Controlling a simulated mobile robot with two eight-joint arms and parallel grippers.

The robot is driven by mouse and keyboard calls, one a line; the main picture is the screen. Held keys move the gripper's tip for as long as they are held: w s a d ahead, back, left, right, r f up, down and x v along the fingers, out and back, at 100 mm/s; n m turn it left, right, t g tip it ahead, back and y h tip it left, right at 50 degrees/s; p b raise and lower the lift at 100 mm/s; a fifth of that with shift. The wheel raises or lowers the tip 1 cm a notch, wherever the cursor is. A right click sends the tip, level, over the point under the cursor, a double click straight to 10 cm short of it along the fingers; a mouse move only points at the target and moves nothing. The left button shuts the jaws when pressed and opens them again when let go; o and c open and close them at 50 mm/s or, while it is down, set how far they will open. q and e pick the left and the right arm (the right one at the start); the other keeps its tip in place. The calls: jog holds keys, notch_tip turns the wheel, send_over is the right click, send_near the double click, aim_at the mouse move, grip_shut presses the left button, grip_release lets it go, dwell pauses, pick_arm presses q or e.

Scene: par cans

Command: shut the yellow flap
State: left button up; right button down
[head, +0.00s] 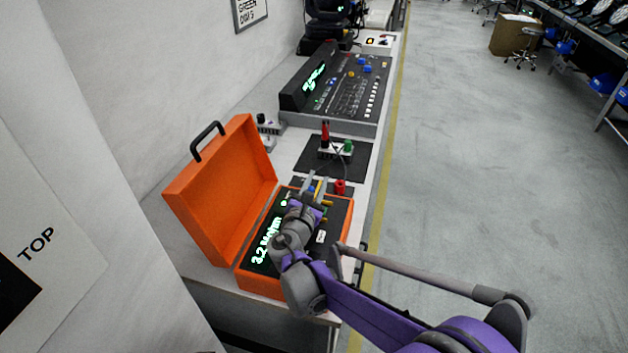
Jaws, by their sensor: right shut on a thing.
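An open orange case (291,290) stands on the bench, its lid (222,195) tilted up at the left. Inside is a dark panel with a green lit display (265,245). My right gripper (315,186) reaches over the far part of the panel. It is shut on a small yellow piece, which looks like the yellow flap (318,187). The fingers cover much of it, so its exact angle is hard to tell. My left gripper is not in view.
A red cylindrical part (340,187) is just right of the gripper. Behind is a dark mat (356,160) with a red and a green part and a cable. A control desk (350,85) stands farther back.

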dwell(0.5)
jog(key=c, duration=0.8)
grip_release()
jog(key=shift+o, duration=0.2)
jog(key=v, duration=1)
jog(key=shift+s+a, duration=0.1)
jog(key=shift+s, duration=0.3)
